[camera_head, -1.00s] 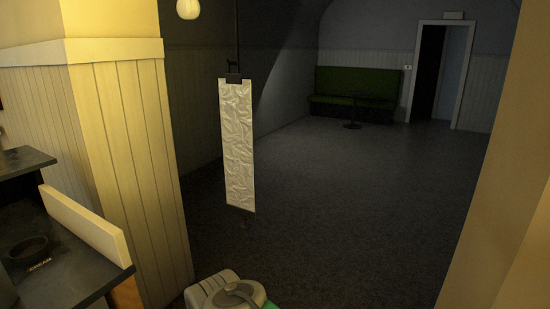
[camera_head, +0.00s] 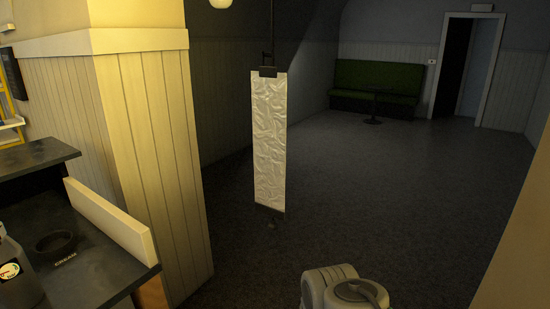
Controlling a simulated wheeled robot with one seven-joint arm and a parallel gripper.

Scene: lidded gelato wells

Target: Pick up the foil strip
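The foil strip (camera_head: 268,145) is a long, crinkled, silvery sheet in the middle of the head view. It hangs upright from a dark clip (camera_head: 267,72) on a thin rod, with its lower end above the floor. Part of my arm shows at the bottom edge, right of the strip and apart from it in the picture. My gripper is not in view, so I cannot see its fingers or anything in them.
A panelled pillar (camera_head: 150,150) stands left of the strip. Open floor (camera_head: 400,190) lies to the right.

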